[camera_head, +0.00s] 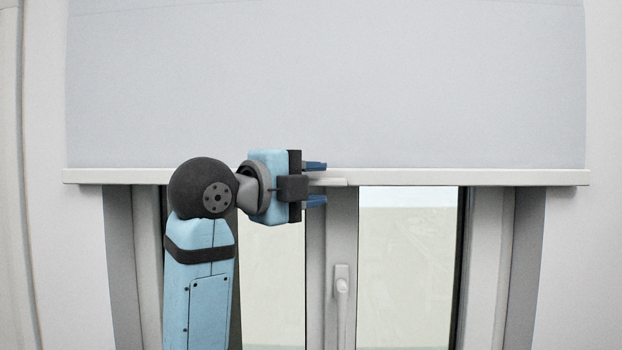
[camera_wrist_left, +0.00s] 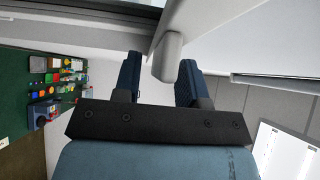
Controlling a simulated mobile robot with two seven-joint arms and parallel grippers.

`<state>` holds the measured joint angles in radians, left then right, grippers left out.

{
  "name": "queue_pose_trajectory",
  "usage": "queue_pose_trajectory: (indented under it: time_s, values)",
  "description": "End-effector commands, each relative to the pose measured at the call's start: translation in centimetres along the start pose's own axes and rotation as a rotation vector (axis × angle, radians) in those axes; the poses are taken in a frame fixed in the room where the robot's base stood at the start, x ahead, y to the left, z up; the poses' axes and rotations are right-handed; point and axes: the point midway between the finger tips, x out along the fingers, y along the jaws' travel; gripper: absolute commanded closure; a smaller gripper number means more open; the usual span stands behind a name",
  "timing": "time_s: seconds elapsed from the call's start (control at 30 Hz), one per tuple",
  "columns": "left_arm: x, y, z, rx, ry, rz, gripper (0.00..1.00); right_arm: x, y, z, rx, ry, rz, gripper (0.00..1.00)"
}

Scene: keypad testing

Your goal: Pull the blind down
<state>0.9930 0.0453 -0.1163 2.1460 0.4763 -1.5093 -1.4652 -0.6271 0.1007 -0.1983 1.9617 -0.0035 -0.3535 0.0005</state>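The pale grey blind (camera_head: 330,85) hangs across the upper part of the window, and its white bottom bar (camera_head: 480,177) runs level above the two panes. A short pale pull tab (camera_head: 330,182) sticks out at the middle of the bar. My left gripper (camera_head: 322,183) comes from the left with one blue finger above the tab and one below. In the left wrist view, the rounded end of the tab (camera_wrist_left: 168,62) lies between the two finger ends of the left gripper (camera_wrist_left: 162,70), with gaps showing. The left gripper is open. The right gripper is not in view.
A window handle (camera_head: 342,285) stands on the centre frame below the bar. The window's side frames flank the panes. In the left wrist view, a green board (camera_wrist_left: 18,95) with several small coloured items lies at the left.

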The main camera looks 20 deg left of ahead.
Motion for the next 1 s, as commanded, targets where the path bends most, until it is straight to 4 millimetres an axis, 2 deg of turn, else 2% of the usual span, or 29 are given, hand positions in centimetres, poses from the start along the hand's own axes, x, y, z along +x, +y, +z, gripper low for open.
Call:
queue_pose_trajectory:
  time_s: [0.2, 0.37, 0.57, 0.73, 0.87, 1.0]
  values:
    - [0.0, 0.0, 0.0, 0.0, 0.0, 0.0, 0.64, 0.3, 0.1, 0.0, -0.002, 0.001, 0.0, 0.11]
    - [0.0, 0.0, 0.0, 0.0, 0.0, -0.001, 1.0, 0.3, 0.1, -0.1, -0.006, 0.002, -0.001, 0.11]
    - [0.0, 0.1, 0.0, 0.0, 0.0, -0.001, 1.0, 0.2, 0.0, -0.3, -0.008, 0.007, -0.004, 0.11]
    - [-0.1, 1.2, 0.0, 0.002, 0.0, 0.0, 1.0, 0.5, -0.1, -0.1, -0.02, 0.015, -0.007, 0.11]
    - [-0.1, 3.8, 0.1, 0.003, -0.001, 0.003, 1.0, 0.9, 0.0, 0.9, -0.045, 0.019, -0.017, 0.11]
    - [0.0, 7.9, 0.1, 0.004, -0.002, 0.006, 1.0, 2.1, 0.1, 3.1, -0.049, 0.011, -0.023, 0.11]
